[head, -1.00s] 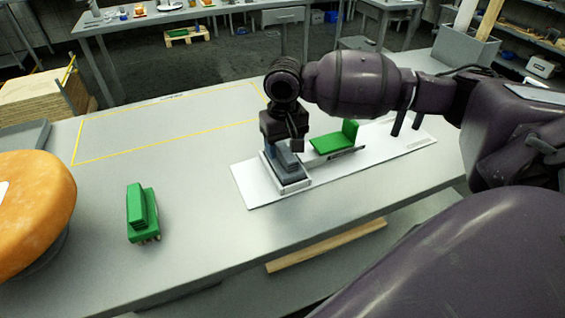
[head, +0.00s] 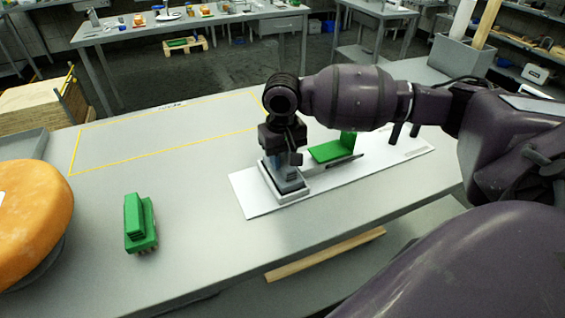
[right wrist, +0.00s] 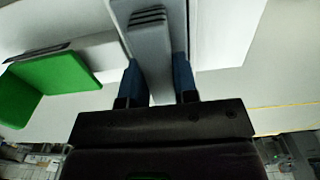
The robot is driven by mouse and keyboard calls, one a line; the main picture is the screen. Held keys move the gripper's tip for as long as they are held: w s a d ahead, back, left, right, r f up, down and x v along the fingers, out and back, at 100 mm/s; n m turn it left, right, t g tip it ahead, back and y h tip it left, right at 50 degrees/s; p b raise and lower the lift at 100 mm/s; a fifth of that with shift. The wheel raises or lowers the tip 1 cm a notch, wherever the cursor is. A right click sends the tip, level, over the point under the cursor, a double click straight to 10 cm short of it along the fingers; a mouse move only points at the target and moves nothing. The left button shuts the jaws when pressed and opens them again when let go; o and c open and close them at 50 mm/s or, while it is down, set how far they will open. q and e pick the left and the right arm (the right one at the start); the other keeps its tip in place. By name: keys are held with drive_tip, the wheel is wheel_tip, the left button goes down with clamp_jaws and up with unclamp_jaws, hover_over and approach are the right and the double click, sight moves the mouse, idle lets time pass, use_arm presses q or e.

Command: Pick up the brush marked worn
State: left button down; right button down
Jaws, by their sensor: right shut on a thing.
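In the right wrist view the grey handle (right wrist: 150,45) sits between the two blue fingers (right wrist: 159,82). It seems to rest on the mat still. A green brush (head: 141,222) with a stepped handle and bristles beneath stands on the bench at the left. I cannot read a "worn" mark on either. My left gripper is out of view.
A green L-shaped piece (head: 335,149) and a thin dark bar (head: 345,162) lie on the mat, right of the gripper. A large orange cheese wheel (head: 30,215) stands at the far left. The yellow-outlined area (head: 165,135) of the bench is clear.

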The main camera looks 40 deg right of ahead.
sight(283, 157)
wheel_tip(283, 157, up, 20)
drive_tip(key=p, duration=0.3)
drive_tip(key=shift+p, duration=0.4)
drive_tip(key=c, duration=1.5)
unclamp_jaws()
drive_tip(key=shift+c, duration=1.1)
drive_tip(key=shift+s, duration=0.1)
